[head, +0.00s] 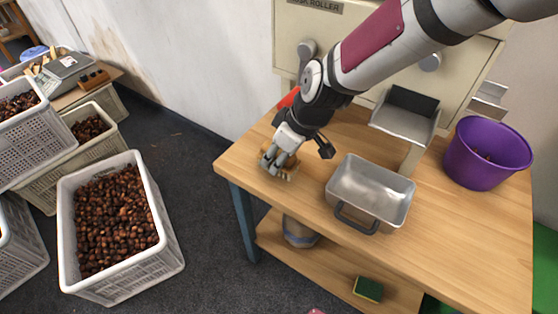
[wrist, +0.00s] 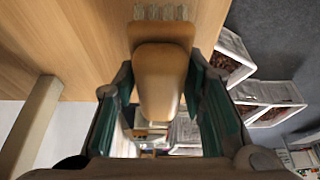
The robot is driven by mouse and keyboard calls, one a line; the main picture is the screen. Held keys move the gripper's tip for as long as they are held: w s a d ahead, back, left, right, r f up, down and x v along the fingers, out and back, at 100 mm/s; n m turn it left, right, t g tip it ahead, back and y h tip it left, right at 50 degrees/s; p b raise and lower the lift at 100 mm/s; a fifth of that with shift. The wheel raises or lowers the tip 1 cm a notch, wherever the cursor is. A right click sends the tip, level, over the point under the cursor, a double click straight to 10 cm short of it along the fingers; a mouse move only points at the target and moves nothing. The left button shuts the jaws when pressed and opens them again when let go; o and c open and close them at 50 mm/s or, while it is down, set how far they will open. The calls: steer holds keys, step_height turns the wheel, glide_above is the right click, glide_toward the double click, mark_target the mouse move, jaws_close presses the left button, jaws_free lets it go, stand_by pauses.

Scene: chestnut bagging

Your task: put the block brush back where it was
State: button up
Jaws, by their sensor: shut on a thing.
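My gripper (head: 279,161) is over the left end of the wooden workbench (head: 233,166), its fingers shut on the block brush (head: 288,175). In the head view the fingers hide much of the brush, and its bristle edge shows low against the bench top. In the wrist view the brush (wrist: 160,80) is a tan wooden block with pale bristles at its far end, between the two green-lined fingers. I cannot tell whether the bristles touch the bench.
A metal pan (head: 372,190) stands right of my gripper, below the roller machine's chute (head: 405,115). A purple bucket (head: 486,153) is at the bench's right. A green sponge (head: 368,289) lies on the lower shelf. Chestnut crates (head: 150,262) stand on the floor at left.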

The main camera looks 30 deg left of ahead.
steer(key=shift+f, duration=1.05)
steer(key=shift+f, duration=0.2)
steer(key=o, duration=1.1)
steer(key=shift+o, duration=0.2)
steer(key=p+v, duration=0.1)
steer(key=v, duration=1.1)
steer(key=shift+r+p, duration=0.25)
steer(key=shift+p, duration=0.15)
